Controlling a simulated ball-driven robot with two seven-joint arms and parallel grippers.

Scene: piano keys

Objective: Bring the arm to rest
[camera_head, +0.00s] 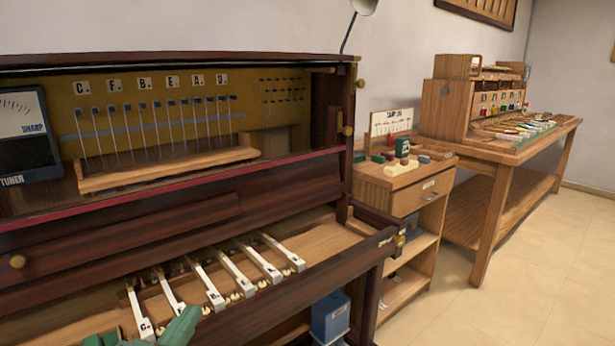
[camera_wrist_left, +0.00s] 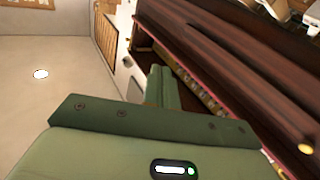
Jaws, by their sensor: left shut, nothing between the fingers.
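My left gripper (camera_head: 180,326), green, shows at the bottom left of the head view, low in front of the open piano's white keys (camera_head: 215,296). Its fingers are shut with nothing between them. The key marked "C" (camera_head: 144,327) is just left of it; I cannot tell whether they touch. In the left wrist view the shut green fingers (camera_wrist_left: 163,88) point toward the dark wooden piano (camera_wrist_left: 215,50). My right gripper is in neither view.
A tuner (camera_head: 28,135) stands at the piano's left. A wooden cabinet (camera_head: 408,185) with small items and a long workbench (camera_head: 500,200) stand to the right. A blue box (camera_head: 331,318) sits under the piano. The tiled floor (camera_head: 545,270) at right is clear.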

